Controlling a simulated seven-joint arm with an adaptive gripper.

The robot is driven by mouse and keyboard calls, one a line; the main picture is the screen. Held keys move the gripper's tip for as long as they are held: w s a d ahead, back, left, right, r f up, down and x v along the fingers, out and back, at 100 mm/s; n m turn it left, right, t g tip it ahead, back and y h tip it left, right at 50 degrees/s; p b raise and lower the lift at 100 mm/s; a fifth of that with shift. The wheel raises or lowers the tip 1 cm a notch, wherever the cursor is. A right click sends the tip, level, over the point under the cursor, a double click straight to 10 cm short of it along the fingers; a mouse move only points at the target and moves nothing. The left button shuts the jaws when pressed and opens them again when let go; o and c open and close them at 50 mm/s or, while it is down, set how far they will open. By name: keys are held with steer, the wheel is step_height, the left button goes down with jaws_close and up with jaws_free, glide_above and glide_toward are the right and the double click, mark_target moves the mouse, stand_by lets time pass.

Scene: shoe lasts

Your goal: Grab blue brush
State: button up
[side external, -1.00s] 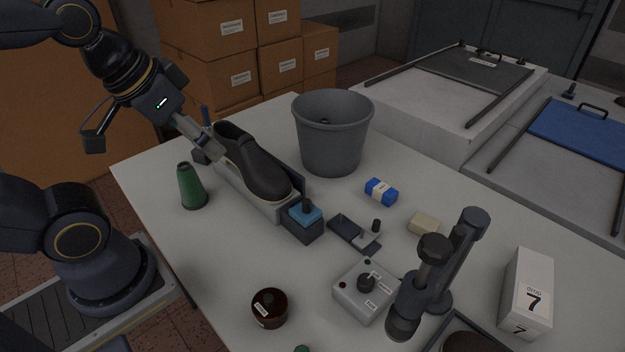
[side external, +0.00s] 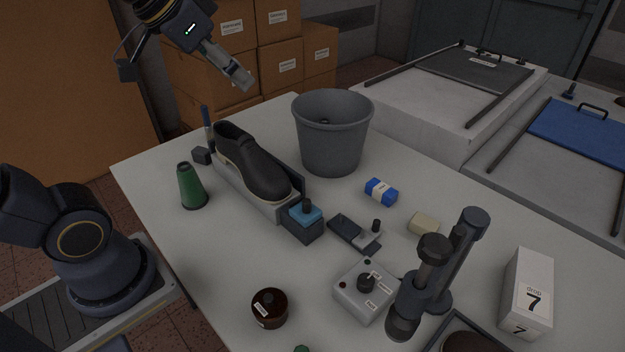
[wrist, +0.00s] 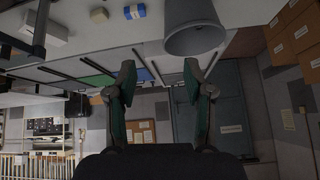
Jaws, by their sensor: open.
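No object is plainly a brush; several blue things show. A slim dark-blue upright piece (side external: 207,128) stands at the table's far left, behind the black shoe's heel. A blue block with a white band (side external: 381,191) lies right of the shoe and shows at the top of the wrist view (wrist: 134,12). A light-blue piece with a black knob (side external: 304,215) sits at the shoe's toe end. My gripper (side external: 245,82) is raised above the table's far edge, apart from all of these. In the wrist view its fingers (wrist: 160,66) are spread with nothing between them.
A grey bucket (side external: 333,140) stands behind the blue block. The black shoe (side external: 252,165) rests on a grey stand. A green cone (side external: 190,187) is on the left. A grey control box (side external: 352,295) and a dark upright clamp (side external: 425,285) stand in front. Cartons (side external: 215,75) are stacked behind.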

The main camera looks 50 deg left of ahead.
steer(key=w+a+r+n+y, duration=0.1)
steer(key=w+a+r, duration=0.1)
steer(key=w+a, duration=0.55)
steer(key=n+g+y, duration=0.1)
steer(key=n+g, duration=0.3)
steer(key=n, duration=0.3)
glide_above(203, 107)
steer(key=s+d, duration=0.2)
steer(key=s, duration=0.2)
step_height(203, 107, down, 18)
steer(key=f, duration=0.1)
steer(key=shift+t, duration=0.3)
steer(key=x, duration=1)
steer(key=shift+w+a+f, duration=0.1)
steer(key=shift+w+a, duration=0.05)
steer(key=shift+a, duration=0.1)
steer(key=shift+s+x, duration=0.2)
steer(key=shift+x, duration=2.6)
